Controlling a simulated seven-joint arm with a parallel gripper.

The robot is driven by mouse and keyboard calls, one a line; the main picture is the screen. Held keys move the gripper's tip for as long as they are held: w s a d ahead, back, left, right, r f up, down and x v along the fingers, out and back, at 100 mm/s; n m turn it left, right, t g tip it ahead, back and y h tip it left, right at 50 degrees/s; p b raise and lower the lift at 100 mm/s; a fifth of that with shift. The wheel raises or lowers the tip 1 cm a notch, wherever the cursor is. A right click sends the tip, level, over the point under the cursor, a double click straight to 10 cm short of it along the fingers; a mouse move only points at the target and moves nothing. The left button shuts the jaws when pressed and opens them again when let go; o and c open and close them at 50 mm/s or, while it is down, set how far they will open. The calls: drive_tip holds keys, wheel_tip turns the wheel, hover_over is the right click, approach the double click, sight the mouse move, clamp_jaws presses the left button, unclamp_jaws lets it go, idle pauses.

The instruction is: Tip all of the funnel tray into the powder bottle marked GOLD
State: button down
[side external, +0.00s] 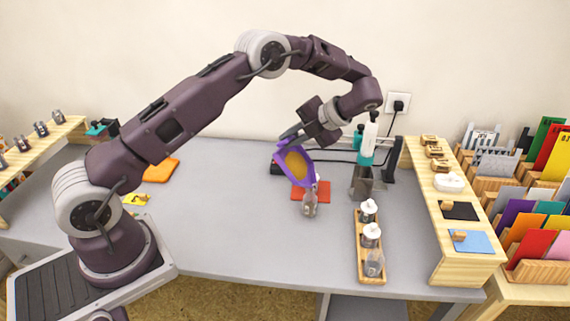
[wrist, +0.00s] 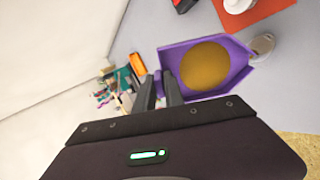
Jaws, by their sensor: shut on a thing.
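My gripper (side external: 296,134) is shut on the purple funnel tray (side external: 309,177). It grips the tray by its rear end. In the wrist view my gripper's fingers (wrist: 160,80) meet the tray (wrist: 236,48) at its left wall. Gold-brown powder (side external: 296,163) lies in a round patch in the tray, also seen in the wrist view as a patch of powder (wrist: 205,65). The tray is tilted, its narrow spout pointing down toward a small clear bottle (side external: 309,206). That open bottle (wrist: 263,45) appears close beside the spout; I cannot read a label on it.
A red mat (side external: 323,190) lies behind the bottle; a white-topped item (wrist: 238,4) is on it. A wooden rack (side external: 361,264) with several small bottles stands to the right. A wooden shelf (side external: 470,269) is farther right.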

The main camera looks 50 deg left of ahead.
drive_tip(key=shift+w+d+r+y, duration=0.2)
drive_tip(key=shift+d+y, duration=0.2)
drive_tip(key=shift+w+d+r+g+y, duration=0.2)
drive_tip(key=shift+d+g+y, duration=0.1)
drive_tip(key=shift+d+y, duration=0.15)
drive_tip(key=shift+w+d+r+y, duration=0.2)
drive_tip(key=shift+d+y, duration=0.15)
drive_tip(key=shift+d, duration=0.15)
idle(2.2)
drive_tip(key=shift+s+a+f+h, duration=0.25)
drive_tip(key=shift+s+a+h, duration=0.05)
drive_tip(key=shift+a+h, duration=0.35)
drive_tip(key=shift+s+a+f+t+h, duration=0.25)
drive_tip(key=shift+a+f+t+h, duration=0.1)
drive_tip(key=shift+a+h, duration=0.25)
drive_tip(key=shift+s+a+f+t+h, duration=0.25)
drive_tip(key=shift+a+f+h, duration=0.1)
drive_tip(key=shift+a, duration=0.35)
